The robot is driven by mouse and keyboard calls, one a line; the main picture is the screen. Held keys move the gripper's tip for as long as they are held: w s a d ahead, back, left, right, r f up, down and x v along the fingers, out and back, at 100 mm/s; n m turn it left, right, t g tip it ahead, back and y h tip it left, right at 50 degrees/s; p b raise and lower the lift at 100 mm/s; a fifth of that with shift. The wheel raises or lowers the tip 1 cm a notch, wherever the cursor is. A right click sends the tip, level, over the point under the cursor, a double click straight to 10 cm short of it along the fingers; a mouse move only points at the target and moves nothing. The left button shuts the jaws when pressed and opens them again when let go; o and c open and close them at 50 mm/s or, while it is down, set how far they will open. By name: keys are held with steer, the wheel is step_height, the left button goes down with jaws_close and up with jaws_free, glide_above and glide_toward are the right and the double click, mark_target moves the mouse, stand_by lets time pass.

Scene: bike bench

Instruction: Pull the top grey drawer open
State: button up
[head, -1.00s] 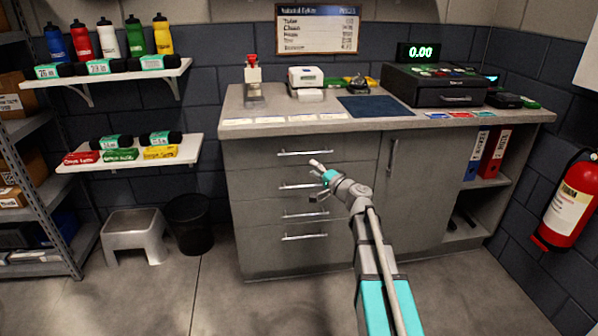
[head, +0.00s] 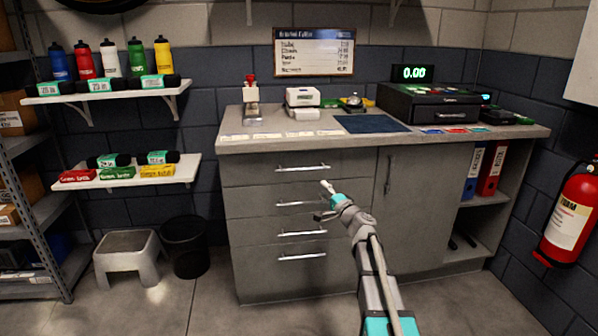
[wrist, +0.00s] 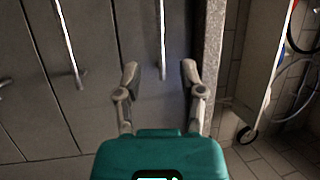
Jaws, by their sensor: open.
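The top grey drawer (head: 255,167) is the uppermost of several in the grey cabinet under the counter. It is shut, with a silver bar handle (head: 303,168) across its front. My gripper (head: 322,201) is open and empty, and appears just below and right of this handle in the head view. In the wrist view, turned sideways, the top handle (wrist: 162,40) runs between the spread fingertips of my gripper (wrist: 160,67). Contact does not show, and I cannot tell how far away the handle is. The second drawer's handle (wrist: 68,45) lies to the left.
The counter edge (wrist: 211,70) runs right of my gripper in the wrist view. A cupboard door (head: 415,215) is right of the drawers. A black bin (head: 186,247) and grey step stool (head: 130,260) stand left. The floor before the drawers looks clear.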

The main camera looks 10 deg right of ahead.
mark_target(303, 170)
steer(key=p+x, duration=0.2)
steer(key=x, duration=1.1)
steer(key=shift+w+r, duration=0.1)
steer(key=shift+w, duration=0.15)
jaws_close()
